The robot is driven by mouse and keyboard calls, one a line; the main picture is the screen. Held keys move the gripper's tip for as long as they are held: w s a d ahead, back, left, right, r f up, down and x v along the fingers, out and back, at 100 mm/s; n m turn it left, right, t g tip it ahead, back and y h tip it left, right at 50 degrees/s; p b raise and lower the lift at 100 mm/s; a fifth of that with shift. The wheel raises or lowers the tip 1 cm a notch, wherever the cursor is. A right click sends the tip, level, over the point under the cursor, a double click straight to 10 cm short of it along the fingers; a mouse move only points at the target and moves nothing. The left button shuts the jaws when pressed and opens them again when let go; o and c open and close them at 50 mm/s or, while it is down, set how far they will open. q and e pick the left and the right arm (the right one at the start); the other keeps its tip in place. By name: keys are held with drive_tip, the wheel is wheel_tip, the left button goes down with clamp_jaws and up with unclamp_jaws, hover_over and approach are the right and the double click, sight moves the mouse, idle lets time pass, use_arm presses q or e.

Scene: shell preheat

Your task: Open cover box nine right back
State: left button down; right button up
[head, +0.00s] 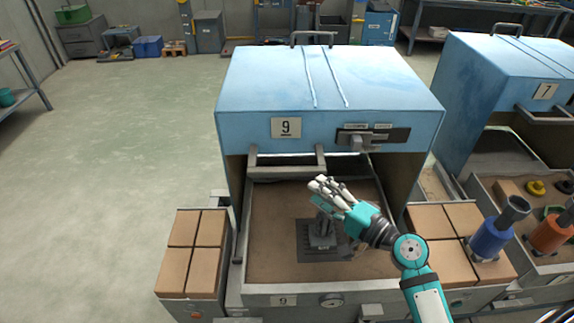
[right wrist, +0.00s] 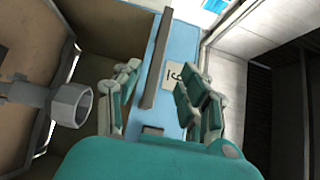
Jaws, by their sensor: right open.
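Cover box nine has a blue cover (head: 330,85) with a "9" plate (head: 286,127) and a dark latch plate (head: 372,137) on its front. The cover sits over a brown bed (head: 270,200), and the front below it is open. A grey bar handle (head: 288,160) juts out under the cover's front edge. My right gripper (head: 325,192) is in front of the opening, over the bed, open and empty. In the right wrist view the open fingers (right wrist: 160,90) have the blue cover panel (right wrist: 165,115) and a dark bar (right wrist: 156,62) behind them. My left gripper is not in view.
A dark metal fixture (head: 318,238) lies on the bed below my right gripper. Brown blocks (head: 190,250) stand at left and right (head: 445,225). A blue cylinder (head: 490,240) and box seven (head: 520,75) are at the right. The floor at left is clear.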

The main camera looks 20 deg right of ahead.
sight(291, 174)
drive_tip(key=p+x, duration=0.2)
drive_tip(key=x, duration=0.5)
drive_tip(key=shift+w+r, duration=0.1)
drive_tip(key=shift+w, duration=0.25)
drive_tip(key=shift+x, duration=1.1)
drive_tip(key=shift+w+a+p, duration=0.25)
drive_tip(key=shift+w+p, duration=0.1)
drive_tip(key=shift+w, duration=0.05)
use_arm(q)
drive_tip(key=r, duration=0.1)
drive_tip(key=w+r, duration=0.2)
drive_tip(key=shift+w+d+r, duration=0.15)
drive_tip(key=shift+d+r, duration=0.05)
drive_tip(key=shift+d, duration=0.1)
use_arm(e)
drive_tip(key=shift+f, duration=0.25)
clamp_jaws()
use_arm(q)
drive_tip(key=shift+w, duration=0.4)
